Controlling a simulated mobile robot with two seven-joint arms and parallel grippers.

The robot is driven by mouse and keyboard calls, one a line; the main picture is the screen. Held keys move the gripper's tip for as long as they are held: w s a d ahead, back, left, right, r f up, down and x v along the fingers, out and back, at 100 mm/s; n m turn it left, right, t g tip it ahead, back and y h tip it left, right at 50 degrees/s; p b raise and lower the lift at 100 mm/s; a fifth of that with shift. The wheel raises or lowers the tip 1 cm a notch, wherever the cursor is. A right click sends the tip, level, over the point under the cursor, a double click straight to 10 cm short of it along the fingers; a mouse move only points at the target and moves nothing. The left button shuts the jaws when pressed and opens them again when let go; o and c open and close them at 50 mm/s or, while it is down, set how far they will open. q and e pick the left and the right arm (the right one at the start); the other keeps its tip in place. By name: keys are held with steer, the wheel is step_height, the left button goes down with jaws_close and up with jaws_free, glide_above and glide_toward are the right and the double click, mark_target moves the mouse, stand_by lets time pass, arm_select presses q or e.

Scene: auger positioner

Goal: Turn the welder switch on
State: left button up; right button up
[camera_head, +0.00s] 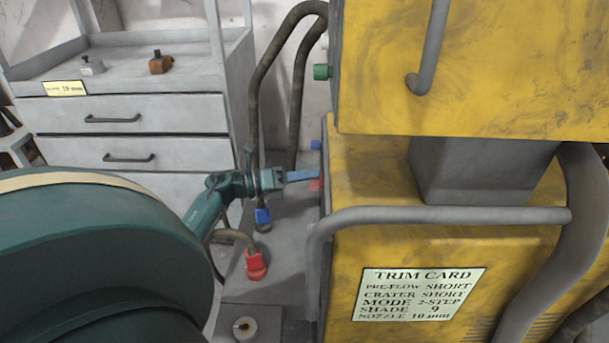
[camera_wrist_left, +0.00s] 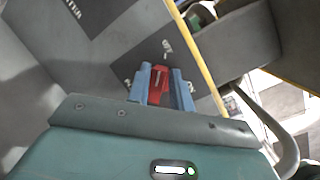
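The red welder switch knob (camera_wrist_left: 159,84) is on a grey panel with small white marks around it, in the left wrist view. A pale line on the knob points roughly up the picture. My left gripper (camera_wrist_left: 160,88) has one blue finger on each side of the knob, and the knob fills the gap between them. In the head view the left gripper (camera_head: 303,175) reaches the left side of the yellow welder (camera_head: 440,250), with a bit of red (camera_head: 316,184) at its fingertips. The welder's front face is hidden there. My right gripper is not in view.
A grey pipe rail (camera_head: 440,214) runs along the welder. A red connector (camera_head: 255,265) and a blue connector (camera_head: 263,218) sit below the left gripper. A grey drawer cabinet (camera_head: 130,113) stands at the left. A trim card (camera_head: 420,294) is on the welder.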

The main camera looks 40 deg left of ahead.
arm_select(q)
jaws_close()
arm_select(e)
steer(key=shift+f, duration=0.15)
